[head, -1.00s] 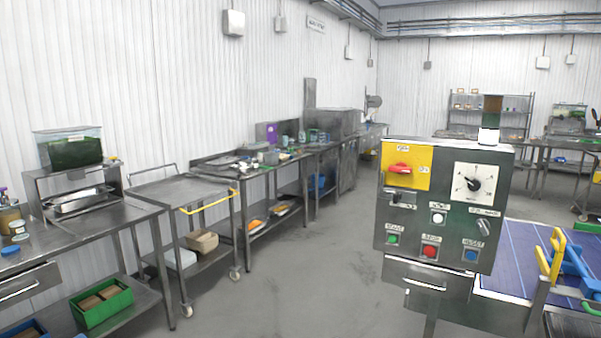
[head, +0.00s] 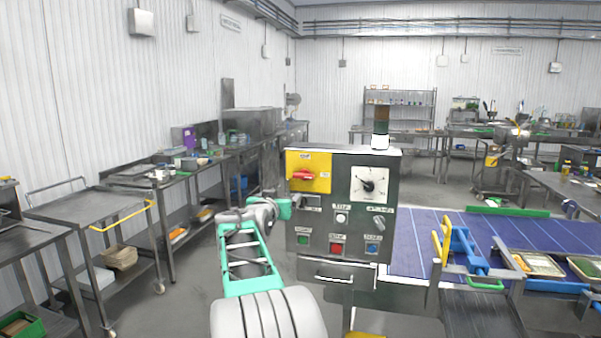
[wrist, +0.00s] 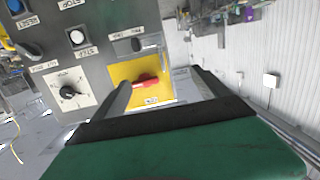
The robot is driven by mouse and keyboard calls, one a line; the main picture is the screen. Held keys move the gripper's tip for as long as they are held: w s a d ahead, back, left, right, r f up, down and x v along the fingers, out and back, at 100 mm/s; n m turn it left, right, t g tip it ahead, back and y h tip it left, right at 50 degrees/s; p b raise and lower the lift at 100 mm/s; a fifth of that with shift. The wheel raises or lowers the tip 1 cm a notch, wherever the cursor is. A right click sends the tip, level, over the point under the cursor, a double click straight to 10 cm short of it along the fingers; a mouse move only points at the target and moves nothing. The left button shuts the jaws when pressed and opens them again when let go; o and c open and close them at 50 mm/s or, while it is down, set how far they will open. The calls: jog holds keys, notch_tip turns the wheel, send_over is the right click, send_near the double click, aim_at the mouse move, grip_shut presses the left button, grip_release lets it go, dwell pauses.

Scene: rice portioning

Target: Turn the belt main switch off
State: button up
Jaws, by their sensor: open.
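The main switch is a red handle (head: 303,175) on a yellow plate (head: 318,184), at the upper left of the grey control box (head: 345,225). The handle lies about level in the head view. In the wrist view the red handle (wrist: 146,81) on its yellow plate (wrist: 140,95) shows ahead, between my two fingers. My gripper (wrist: 160,85) is open and empty, apart from the handle. In the head view my gripper (head: 284,208) is at the left edge of the box, below and left of the handle.
The box also carries a black dial (head: 369,187), a white button (head: 341,218), a green button (head: 303,240), a red button (head: 337,248) and a blue button (head: 372,249). A purple belt (head: 415,240) lies to the right. A cart (head: 95,205) stands at the left.

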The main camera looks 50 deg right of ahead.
jog(key=m+h, duration=0.1)
jog(key=h, duration=0.1)
send_near(303, 177)
jog(key=d, duration=0.1)
jog(key=shift+g, duration=0.4)
jog(key=p+x, duration=0.2)
jog(key=x, duration=0.1)
jog(key=p+x, duration=0.1)
jog(key=x, duration=0.3)
jog(key=shift+w+a+r+p, duration=0.1)
jog(key=shift+w+r+p, duration=0.1)
jog(key=shift+w+p, duration=0.2)
jog(key=shift+w+d+f, duration=0.1)
jog(key=shift+w+d, duration=0.05)
jog(key=shift+d, duration=0.15)
jog(key=c, duration=1.4)
